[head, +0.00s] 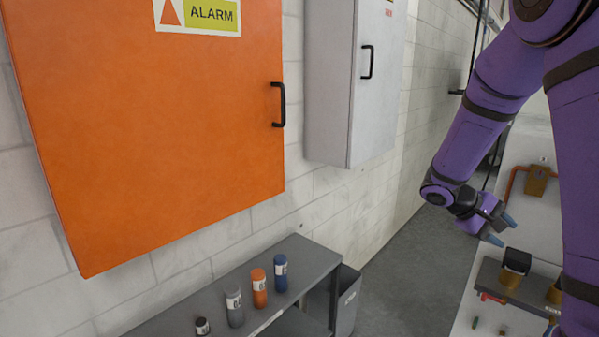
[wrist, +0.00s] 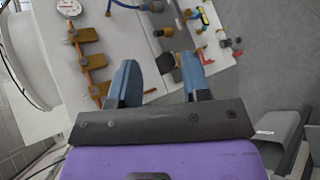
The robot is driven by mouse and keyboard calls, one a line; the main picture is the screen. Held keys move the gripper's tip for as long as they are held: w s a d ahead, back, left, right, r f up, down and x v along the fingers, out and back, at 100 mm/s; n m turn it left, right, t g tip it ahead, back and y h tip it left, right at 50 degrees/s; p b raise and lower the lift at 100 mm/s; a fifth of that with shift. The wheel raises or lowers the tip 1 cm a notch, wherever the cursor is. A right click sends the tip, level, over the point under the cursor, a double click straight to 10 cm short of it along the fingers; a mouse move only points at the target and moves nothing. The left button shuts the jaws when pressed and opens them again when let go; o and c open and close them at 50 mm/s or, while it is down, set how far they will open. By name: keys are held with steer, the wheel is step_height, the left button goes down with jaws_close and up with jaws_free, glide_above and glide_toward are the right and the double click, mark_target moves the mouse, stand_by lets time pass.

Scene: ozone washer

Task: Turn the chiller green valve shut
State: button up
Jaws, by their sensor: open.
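My gripper (head: 502,230) hangs at the right in the head view, open and empty, above and in front of a white panel (head: 530,150). Its two blue fingers also show in the wrist view (wrist: 158,68), spread apart over the white panel (wrist: 120,35) with its pipes and fittings. A small green piece (head: 476,322) shows low on the panel in the head view. I cannot tell whether it is the green valve. No green valve handle is clear in the wrist view. My gripper is apart from the small green piece.
Several brass fittings (wrist: 86,35) line a copper pipe beside a round gauge (wrist: 68,7). A grey shelf (head: 298,252) with several labelled bottles stands below an orange alarm cabinet (head: 160,120). A grey cabinet (head: 335,90) hangs beside it. Grey floor (head: 410,270) is clear between shelf and panel.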

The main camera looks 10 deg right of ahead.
steer(key=s+a+r+t+y, duration=0.4)
steer(key=s+a+r, duration=0.3)
steer(key=s+a, duration=0.2)
steer(key=s+a+r+t+y, duration=0.5)
steer(key=s+a+r, duration=0.3)
steer(key=a, duration=0.5)
steer(key=shift+s+a+r+t+y, duration=0.3)
steer(key=shift+s+y, duration=0.5)
steer(key=shift+s, duration=0.3)
steer(key=shift+d, duration=0.15)
